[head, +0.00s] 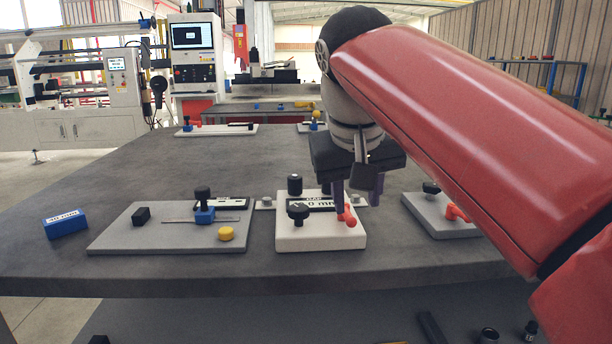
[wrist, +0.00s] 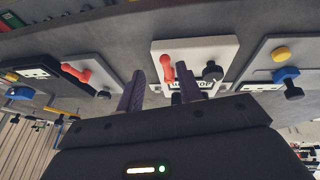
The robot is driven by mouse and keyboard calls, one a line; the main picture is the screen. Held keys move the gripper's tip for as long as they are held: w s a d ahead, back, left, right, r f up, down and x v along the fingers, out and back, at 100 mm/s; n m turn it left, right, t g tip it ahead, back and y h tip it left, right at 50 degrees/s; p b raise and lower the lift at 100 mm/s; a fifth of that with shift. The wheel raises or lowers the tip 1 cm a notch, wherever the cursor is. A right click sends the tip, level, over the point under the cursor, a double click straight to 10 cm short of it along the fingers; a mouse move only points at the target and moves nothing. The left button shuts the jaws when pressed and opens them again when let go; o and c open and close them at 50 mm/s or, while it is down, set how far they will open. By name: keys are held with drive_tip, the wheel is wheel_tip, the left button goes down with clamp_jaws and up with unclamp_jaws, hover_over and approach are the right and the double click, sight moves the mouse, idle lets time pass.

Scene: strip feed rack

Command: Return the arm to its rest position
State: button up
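My arm is red and reaches in from the right in the head view. My gripper (head: 356,198) hangs over the right part of the white middle plate (head: 320,238). Its two purple fingers are apart with nothing held between them, and they also show apart in the wrist view (wrist: 158,88). The middle plate carries a red lever (head: 348,216), a black knob (head: 298,212) and a black-and-white label (head: 312,203). The lever shows beyond the fingertips in the wrist view (wrist: 168,68). I cannot tell the exact height of the fingertips above the plate.
A grey plate (head: 120,238) with a blue clamp (head: 204,215) and a yellow knob (head: 226,234) lies to the left. A blue labelled block (head: 65,223) sits at the table's left. Another plate (head: 422,216) with a red lever (head: 456,213) lies right, partly behind my arm. The table (head: 150,170) behind is mostly clear.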

drive_tip(key=shift+y, duration=0.5)
drive_tip(key=s+d+f, duration=0.1)
drive_tip(key=s+f, duration=0.1)
drive_tip(key=f, duration=0.1)
drive_tip(key=s+d+f, duration=0.1)
drive_tip(key=s+f, duration=0.1)
drive_tip(key=f, duration=0.1)
drive_tip(key=s+d+f, duration=0.1)
drive_tip(key=f, duration=0.3)
drive_tip(key=shift+s+d, duration=0.25)
drive_tip(key=shift+s, duration=0.15)
drive_tip(key=s+f, duration=0.4)
drive_tip(key=f, duration=0.3)
drive_tip(key=s+d+f+t, duration=0.1)
drive_tip(key=s+f, duration=0.3)
drive_tip(key=f, duration=0.4)
drive_tip(key=shift+m+y, duration=0.3)
drive_tip(key=shift+m, duration=0.1)
drive_tip(key=shift+d, duration=0.1)
